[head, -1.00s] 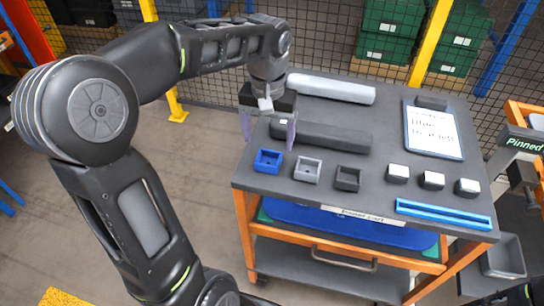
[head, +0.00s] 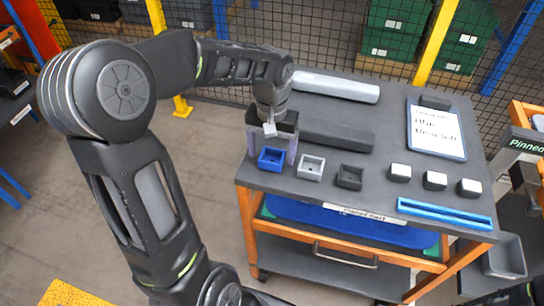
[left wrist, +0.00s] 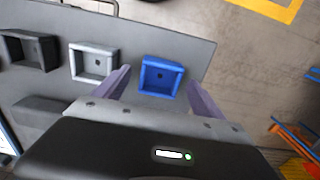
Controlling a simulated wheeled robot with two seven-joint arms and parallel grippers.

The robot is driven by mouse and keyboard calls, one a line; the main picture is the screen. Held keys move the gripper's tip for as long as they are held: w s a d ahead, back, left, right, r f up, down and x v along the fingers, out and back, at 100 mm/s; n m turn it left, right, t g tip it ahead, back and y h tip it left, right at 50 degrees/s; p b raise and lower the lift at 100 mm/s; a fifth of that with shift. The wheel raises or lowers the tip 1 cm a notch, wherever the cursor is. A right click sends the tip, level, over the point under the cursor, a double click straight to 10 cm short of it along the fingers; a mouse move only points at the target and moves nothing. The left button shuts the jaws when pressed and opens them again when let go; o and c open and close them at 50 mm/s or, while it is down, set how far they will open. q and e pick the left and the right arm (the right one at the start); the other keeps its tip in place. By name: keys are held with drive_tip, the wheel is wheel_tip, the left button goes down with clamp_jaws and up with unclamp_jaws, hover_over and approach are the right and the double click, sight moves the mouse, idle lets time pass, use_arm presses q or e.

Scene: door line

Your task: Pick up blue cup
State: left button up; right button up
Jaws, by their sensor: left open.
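The blue cup (head: 271,159), a small square open-topped box, sits on the dark grey cart top near its left front corner. It also shows in the left wrist view (left wrist: 161,77), upright, with a small dark hole in its floor. My left gripper (head: 272,155) is open and empty, pointing down over the cup. In the left wrist view its two purple-grey fingers (left wrist: 160,88) are on either side of the cup's near edge, apart from it. How far above the cup the fingertips are is hard to tell. My right gripper is not in view.
A light grey cup (head: 311,168) stands close right of the blue cup, then a dark cup (head: 349,177). Several white-topped blocks (head: 434,181), a blue rail (head: 444,213), a written board (head: 436,130) and grey bars (head: 337,136) share the cart top (head: 385,148).

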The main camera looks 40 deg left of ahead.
use_arm(q)
drive_tip(key=shift+f, duration=0.95)
drive_tip(key=c, duration=1.5)
drive_tip(key=shift+o, duration=0.2)
drive_tip(key=shift+r, duration=0.1)
wheel_tip(320, 180, up, 10)
drive_tip(key=shift+b, duration=0.45)
